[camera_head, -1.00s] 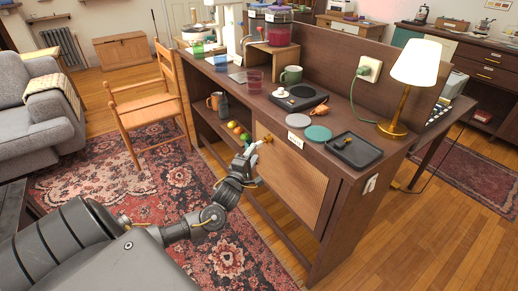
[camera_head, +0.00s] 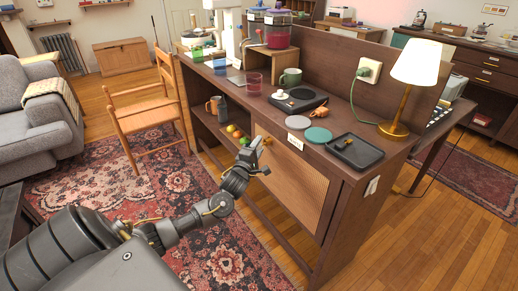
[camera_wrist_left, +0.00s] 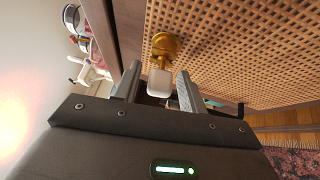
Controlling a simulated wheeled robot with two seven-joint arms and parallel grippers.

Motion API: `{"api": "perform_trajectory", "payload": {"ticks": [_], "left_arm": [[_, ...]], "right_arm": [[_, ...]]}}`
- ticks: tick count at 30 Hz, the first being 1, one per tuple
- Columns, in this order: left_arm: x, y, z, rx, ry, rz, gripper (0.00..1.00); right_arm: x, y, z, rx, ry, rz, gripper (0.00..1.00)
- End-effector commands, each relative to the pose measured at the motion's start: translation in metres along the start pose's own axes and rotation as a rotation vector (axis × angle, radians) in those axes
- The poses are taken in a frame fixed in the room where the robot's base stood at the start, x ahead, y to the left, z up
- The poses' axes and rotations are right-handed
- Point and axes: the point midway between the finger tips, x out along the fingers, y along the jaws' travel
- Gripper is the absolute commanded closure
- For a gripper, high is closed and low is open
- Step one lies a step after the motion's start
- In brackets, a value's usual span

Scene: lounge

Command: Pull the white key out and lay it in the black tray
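The white key (camera_wrist_left: 160,83) sits in a round brass lock (camera_wrist_left: 163,46) on the woven cane door of the sideboard. My left gripper (camera_wrist_left: 158,88) is open, with one finger on each side of the key and gaps visible between key and fingers. In the head view my left gripper (camera_head: 264,157) is in front of the door, close to the brass lock; the key cannot be made out clearly there. The black tray (camera_head: 369,158) lies on the sideboard top, to the right, with a small brass-coloured item in it. My right gripper is not in view.
The sideboard top also holds a grey disc (camera_head: 293,122), a teal disc (camera_head: 318,135), a black turntable-like device (camera_head: 311,101), a green mug (camera_head: 291,78) and a lit lamp (camera_head: 415,65). Fruit lies on the open shelf left of the door.

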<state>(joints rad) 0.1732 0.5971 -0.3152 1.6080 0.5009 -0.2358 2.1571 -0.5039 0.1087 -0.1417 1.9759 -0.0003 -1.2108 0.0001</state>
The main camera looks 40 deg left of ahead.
Motion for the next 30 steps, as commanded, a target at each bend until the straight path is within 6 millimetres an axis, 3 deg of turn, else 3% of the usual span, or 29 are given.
{"api": "perform_trajectory", "payload": {"ticks": [1,9,30], "left_arm": [[0.0,0.0,0.0,0.0,0.0,0.0,0.66],[0.0,0.0,0.0,0.0,0.0,0.0,1.0],[-0.013,0.003,-0.008,-0.001,0.0,0.001,1.0]], "right_arm": [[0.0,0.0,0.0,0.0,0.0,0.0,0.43],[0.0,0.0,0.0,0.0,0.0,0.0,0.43],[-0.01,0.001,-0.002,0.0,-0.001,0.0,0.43]]}}
